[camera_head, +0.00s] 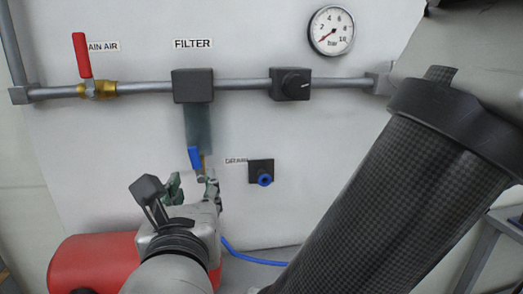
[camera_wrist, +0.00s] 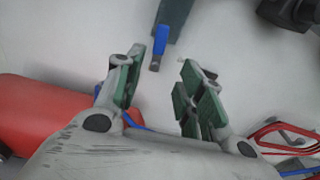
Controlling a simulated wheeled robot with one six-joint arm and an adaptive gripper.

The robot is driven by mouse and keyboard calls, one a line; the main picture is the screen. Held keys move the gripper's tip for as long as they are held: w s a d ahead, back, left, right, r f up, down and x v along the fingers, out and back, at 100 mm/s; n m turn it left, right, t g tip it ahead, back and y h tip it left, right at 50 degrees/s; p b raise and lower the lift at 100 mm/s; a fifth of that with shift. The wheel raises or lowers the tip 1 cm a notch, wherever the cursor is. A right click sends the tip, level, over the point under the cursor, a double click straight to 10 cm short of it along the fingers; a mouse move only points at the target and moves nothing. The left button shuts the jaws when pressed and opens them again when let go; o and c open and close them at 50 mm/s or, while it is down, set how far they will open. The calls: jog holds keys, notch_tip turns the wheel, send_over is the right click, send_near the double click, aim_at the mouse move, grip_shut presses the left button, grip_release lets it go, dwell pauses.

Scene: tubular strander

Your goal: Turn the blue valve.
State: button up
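The blue valve (camera_head: 194,157) is a small blue lever on a brass-coloured body, just under the grey filter bowl (camera_head: 198,128). In the wrist view the blue lever (camera_wrist: 160,42) shows near the top, hanging from the dark bowl (camera_wrist: 173,17). My gripper (camera_head: 192,187) is just below the valve in the head view, partly covering its lower end. In the wrist view my gripper (camera_wrist: 165,72) is open and empty, its green-padded fingers spread. The lever shows between and beyond the fingertips; whether a finger touches it I cannot tell.
A red-handled valve (camera_head: 83,58) sits on the pipe at left. A black regulator (camera_head: 291,84) and pressure gauge (camera_head: 331,30) are at right. A black outlet with a blue ring (camera_head: 262,173) is right of my gripper. A red tank (camera_head: 95,263) lies below left.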

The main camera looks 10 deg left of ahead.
aim_at(195, 160)
jog(key=shift+n+t+y, duration=0.3)
jog(key=shift+n, duration=0.3)
jog(key=x, duration=0.5)
jog(key=r+x, duration=0.1)
jog(key=x, duration=0.1)
jog(key=shift+w+a+r, duration=0.1)
jog(key=shift+w+a, duration=0.1)
jog(key=shift+a, duration=0.05)
grip_shut()
